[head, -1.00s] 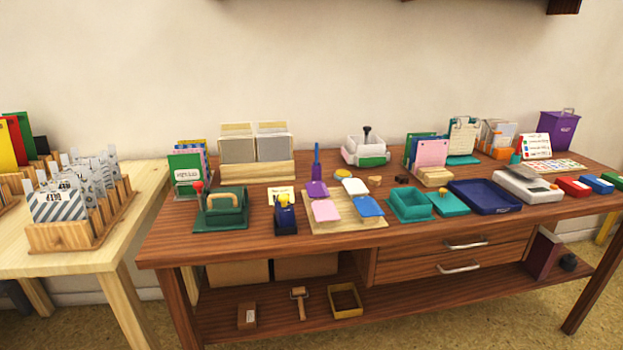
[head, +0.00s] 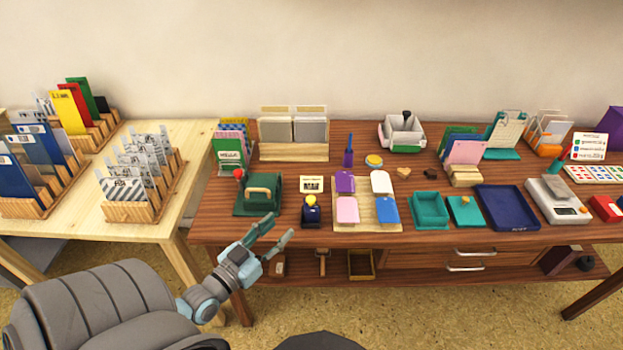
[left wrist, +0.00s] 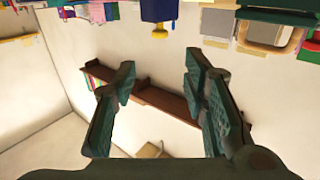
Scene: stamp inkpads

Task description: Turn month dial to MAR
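A small dark blue device with a yellow knob (head: 311,210) stands near the front edge of the brown table, beside a small card (head: 311,184). A green device with a tan handle and a red knob (head: 258,194) stands to its left. I cannot tell which one carries the month dial, and no month lettering is readable. My left gripper (head: 277,231) is open and empty, in front of the table edge, below these two devices in the head view. In the left wrist view its fingers (left wrist: 158,88) are spread with nothing between them. My right gripper is not in view.
A wooden board (head: 368,225) with coloured pads lies right of the blue device. A teal tray (head: 429,222) and a navy tray (head: 508,226) lie further right. A pale table (head: 175,205) with card racks stands at left. Drawers are under the brown table's front edge.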

